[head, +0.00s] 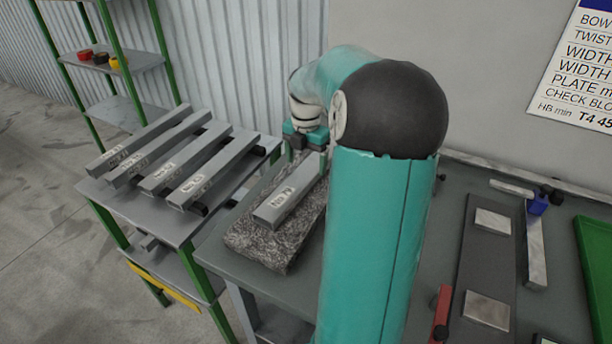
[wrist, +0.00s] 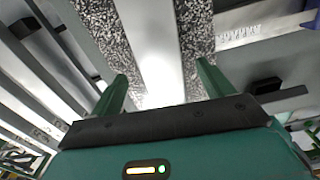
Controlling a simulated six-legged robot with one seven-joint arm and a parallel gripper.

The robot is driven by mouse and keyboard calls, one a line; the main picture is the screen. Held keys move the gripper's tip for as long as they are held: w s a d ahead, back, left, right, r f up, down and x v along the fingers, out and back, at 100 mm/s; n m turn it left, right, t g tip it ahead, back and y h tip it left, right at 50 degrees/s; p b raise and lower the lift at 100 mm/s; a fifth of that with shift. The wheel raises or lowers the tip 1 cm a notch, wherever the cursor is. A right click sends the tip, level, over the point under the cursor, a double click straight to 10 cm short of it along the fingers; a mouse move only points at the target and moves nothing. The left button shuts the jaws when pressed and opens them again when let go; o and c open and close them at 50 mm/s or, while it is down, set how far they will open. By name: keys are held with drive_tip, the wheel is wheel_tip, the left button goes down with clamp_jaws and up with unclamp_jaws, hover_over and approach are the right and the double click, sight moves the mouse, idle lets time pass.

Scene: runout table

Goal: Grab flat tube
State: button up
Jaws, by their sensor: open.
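A grey flat tube (head: 290,200) with a written label lies lengthwise on a speckled granite plate (head: 268,250). My gripper (head: 305,140) is over the far end of the tube, and my arm hides part of that area. In the wrist view the tube (wrist: 152,45) runs between the two green fingers of my gripper (wrist: 163,78). The fingers are open, one on each side of the tube, with speckled granite (wrist: 105,30) showing beside it. Contact with the tube and the height above it cannot be told.
Several labelled tubes (head: 165,160) lie on a rack at the left. A dark board with metal plates (head: 487,310), a blue-ended square tool (head: 536,240) and a green tray (head: 595,265) are at the right. A wall stands behind the table.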

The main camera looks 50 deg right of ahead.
sight(306, 176)
drive_tip(key=shift+f, duration=1.5)
drive_tip(key=c, duration=1.3)
drive_tip(key=shift+r, duration=0.1)
drive_tip(key=shift+c, duration=0.8)
